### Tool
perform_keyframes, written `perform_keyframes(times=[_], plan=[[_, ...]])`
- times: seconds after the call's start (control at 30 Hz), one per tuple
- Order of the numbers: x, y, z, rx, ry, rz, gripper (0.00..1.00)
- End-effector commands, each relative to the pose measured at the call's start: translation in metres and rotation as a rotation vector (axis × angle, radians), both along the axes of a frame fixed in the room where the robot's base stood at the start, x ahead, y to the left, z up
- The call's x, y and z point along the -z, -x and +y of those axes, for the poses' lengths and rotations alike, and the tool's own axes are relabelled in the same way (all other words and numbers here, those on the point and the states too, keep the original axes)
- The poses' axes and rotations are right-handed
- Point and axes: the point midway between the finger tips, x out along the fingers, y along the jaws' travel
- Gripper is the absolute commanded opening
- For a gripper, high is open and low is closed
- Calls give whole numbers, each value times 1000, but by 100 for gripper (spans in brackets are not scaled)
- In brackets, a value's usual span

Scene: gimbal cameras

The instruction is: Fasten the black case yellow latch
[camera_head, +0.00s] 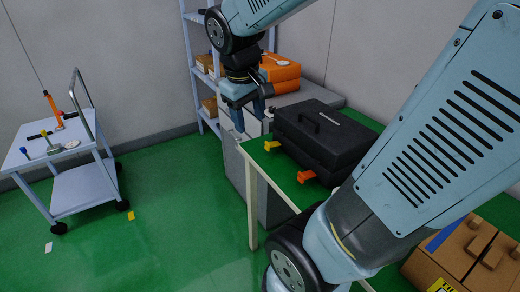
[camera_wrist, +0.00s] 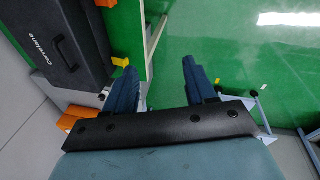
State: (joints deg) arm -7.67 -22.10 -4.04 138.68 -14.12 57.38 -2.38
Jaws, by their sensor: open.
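The black case (camera_head: 325,140) lies on a green-topped table, its lid down. It also shows at the upper left in the wrist view (camera_wrist: 65,40). Its yellow latch (camera_head: 271,146) juts from the front side near the left corner, swung outward. In the wrist view the yellow latch (camera_wrist: 120,61) appears close by the left fingertip; I cannot tell whether they touch. An orange latch (camera_head: 306,176) juts from the same side, farther right. My gripper (camera_head: 250,118) is open and empty, above and left of the yellow latch. Its two fingers are spread in the wrist view (camera_wrist: 158,65).
The green table (camera_head: 258,155) has a narrow bare strip before the case. Orange cases (camera_head: 281,68) sit behind. A shelf rack (camera_head: 197,50) stands at the back, a wheeled cart (camera_head: 85,187) at the left. A cardboard box (camera_head: 450,255) is at the lower right. The floor between cart and table is mostly clear.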

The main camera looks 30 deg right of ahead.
Motion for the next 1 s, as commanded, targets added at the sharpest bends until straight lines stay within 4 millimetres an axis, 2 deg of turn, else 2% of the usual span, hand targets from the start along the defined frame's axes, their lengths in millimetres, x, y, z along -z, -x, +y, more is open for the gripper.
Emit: perform_keyframes(times=[0.5,1.0], plan=[[83,-66,-17,-248,327,418,55],[167,-124,-22,-517,702,781,55]])
